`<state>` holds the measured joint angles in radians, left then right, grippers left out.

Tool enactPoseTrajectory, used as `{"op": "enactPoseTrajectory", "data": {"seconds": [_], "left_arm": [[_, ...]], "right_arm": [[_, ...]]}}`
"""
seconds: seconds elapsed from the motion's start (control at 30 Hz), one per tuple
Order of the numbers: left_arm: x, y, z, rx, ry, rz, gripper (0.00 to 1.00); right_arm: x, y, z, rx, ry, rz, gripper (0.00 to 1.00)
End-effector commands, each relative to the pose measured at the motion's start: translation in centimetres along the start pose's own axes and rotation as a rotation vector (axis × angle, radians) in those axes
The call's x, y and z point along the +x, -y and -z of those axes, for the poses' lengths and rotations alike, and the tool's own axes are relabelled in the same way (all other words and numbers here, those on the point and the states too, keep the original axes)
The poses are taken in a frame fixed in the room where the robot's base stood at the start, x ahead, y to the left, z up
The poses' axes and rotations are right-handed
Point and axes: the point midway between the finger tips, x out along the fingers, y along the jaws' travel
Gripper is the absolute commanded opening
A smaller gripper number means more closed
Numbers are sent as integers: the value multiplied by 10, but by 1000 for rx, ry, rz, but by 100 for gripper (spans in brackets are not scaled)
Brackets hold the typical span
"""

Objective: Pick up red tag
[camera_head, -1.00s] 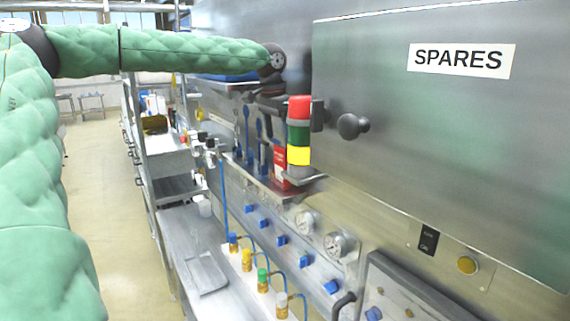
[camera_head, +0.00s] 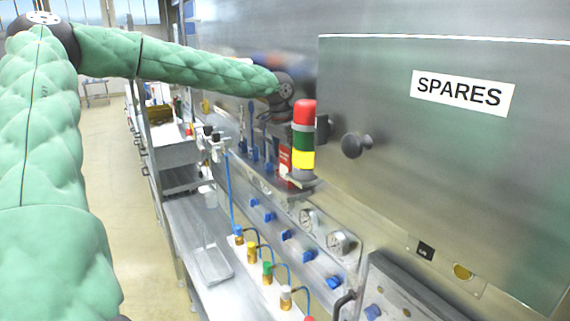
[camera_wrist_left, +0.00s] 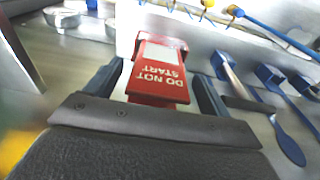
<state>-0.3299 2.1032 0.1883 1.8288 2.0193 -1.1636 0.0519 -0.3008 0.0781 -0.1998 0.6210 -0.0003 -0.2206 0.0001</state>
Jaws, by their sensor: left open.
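The red tag (camera_wrist_left: 158,85) carries the white words "DO NOT START", upside down in the left wrist view. It hangs by the wall panel and shows in the head view (camera_head: 285,157), partly covered by the signal tower. My left gripper (camera_wrist_left: 158,74) is open, with one dark finger on each side of the tag and visible gaps between. In the head view the gripper (camera_head: 266,122) is mostly hidden behind the signal tower and my wrist. My right gripper is in neither view.
A red, green and yellow signal tower (camera_head: 304,140) stands close in front of the tag. Blue-handled tools (camera_wrist_left: 285,135) hang beside it. A steel door (camera_head: 440,160) labelled SPARES is at right. Below are gauges (camera_head: 340,242), blue knobs and a bench (camera_head: 195,225) with coloured valves.

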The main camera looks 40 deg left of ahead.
Motion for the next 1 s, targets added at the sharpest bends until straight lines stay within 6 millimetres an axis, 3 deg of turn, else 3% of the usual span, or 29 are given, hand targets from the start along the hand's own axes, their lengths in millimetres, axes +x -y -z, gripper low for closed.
{"op": "enactPoseTrajectory", "data": {"seconds": [0.07, 0.3, 0.73, 0.93, 1.0], "left_arm": [[0, 0, 0, 0, 0, 0, 78], [0, 0, 0, 0, 0, 0, 34], [-5, 0, 1, -1, -2, 0, 34], [-27, 0, 4, -1, -3, 1, 34], [-34, 0, -4, -1, -3, -2, 34]], "right_arm": [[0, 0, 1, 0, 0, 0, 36], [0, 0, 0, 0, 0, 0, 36], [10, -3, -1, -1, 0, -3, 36], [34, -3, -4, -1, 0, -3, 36], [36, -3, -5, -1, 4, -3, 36]]}}
